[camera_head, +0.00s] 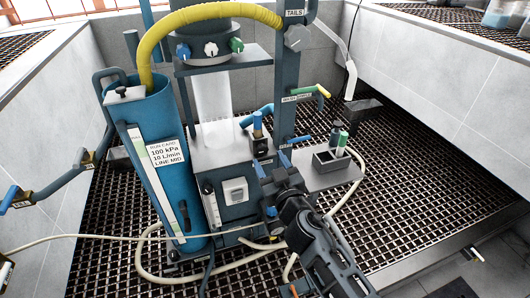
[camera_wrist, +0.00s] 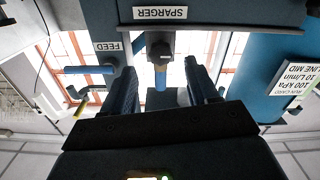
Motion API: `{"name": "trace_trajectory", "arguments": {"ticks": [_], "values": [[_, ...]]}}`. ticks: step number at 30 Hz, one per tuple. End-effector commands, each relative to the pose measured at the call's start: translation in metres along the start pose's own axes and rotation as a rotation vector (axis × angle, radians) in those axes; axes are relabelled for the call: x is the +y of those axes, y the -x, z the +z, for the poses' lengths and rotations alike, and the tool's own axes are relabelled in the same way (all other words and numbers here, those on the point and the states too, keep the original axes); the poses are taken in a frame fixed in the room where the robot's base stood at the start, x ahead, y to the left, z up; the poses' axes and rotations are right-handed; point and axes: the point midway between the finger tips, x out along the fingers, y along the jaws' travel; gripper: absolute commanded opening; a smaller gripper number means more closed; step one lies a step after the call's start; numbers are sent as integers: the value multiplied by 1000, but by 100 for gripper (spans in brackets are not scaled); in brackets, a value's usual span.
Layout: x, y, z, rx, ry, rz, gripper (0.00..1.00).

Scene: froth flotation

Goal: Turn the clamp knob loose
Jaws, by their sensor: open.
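My gripper (camera_wrist: 160,66) is open, with its two dark fingers apart and nothing held. In the wrist view, which appears upside down, a dark fitting with a blue handle (camera_wrist: 161,76) shows between the fingers, below the SPARGER label (camera_wrist: 160,13); I cannot tell its distance. In the head view my gripper (camera_head: 272,172) is in front of the grey control box, its fingertips partly hidden. A grey lobed knob (camera_head: 296,38) sits on the post under the TAILS label, well above my gripper. No part is labelled clamp, so I cannot be sure which knob it is.
The blue tank (camera_head: 160,125) with a run card stands left. A small shelf (camera_head: 328,177) with a holder is right of my gripper. A yellow hose (camera_head: 215,13) arches above. Pale hoses (camera_head: 146,262) lie on the grating. Grey walls flank both sides.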

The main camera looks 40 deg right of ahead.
Motion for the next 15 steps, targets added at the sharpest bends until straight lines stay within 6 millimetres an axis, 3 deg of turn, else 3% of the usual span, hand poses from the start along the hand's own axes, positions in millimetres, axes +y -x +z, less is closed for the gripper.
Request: {"name": "trace_trajectory", "arguments": {"ticks": [6,15], "values": [[0,-31,-1,1,0,0,59],[0,-44,0,-1,-1,-1,59]]}}
